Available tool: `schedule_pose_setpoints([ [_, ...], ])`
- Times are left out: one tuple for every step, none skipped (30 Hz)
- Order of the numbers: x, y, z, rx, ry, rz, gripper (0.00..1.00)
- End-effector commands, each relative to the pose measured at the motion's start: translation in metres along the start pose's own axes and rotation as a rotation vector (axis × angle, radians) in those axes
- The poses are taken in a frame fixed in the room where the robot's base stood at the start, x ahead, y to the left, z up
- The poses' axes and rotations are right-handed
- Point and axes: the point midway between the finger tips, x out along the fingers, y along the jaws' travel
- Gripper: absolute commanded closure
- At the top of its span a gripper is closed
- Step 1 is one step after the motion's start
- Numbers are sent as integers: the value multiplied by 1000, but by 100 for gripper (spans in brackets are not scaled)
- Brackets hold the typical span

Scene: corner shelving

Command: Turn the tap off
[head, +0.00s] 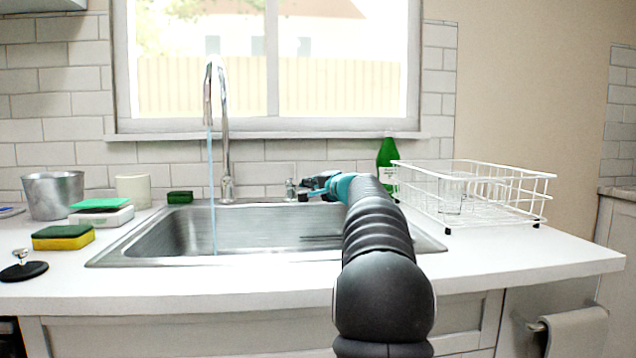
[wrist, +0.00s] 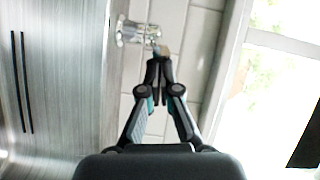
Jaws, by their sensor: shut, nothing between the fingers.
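The chrome tap (head: 222,130) rises behind the sink, with a thin bluish stream of water (head: 212,190) falling from its spout into the basin. A small chrome handle (head: 291,190) stands on the sink's back rim, right of the tap. My gripper (head: 308,189) is beside the handle, at its right. In the wrist view my gripper (wrist: 160,58) is shut and empty, with its fingertips close to the chrome handle fitting (wrist: 135,32). I cannot tell whether they touch it.
The steel sink (head: 130,250) lies under my arm. A green bottle (head: 386,155) and a white wire dish rack (head: 480,190) holding a glass stand at the right. Sponges (head: 63,238) and a metal pot (head: 54,195) are at the left. A window sill is above.

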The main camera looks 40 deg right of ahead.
Motion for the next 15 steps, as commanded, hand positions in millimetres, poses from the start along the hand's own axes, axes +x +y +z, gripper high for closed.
schedule_pose_setpoints([
  [0,0,1,0,0,0,100],
  [0,0,2,0,0,0,100],
  [0,0,2,0,0,0,100],
  [0,0,2,0,0,0,100],
  [0,0,2,0,0,0,100],
  [0,0,2,0,0,0,100],
  [0,0,2,0,0,0,100],
  [0,0,2,0,0,0,100],
  [0,0,2,0,0,0,100],
  [0,0,2,0,0,0,100],
  [0,0,2,0,0,0,100],
  [0,0,3,0,0,0,100],
  [1,1,4,0,0,-1,100],
  [1,1,6,0,-1,-1,100],
  [1,1,9,0,-1,-1,100],
])
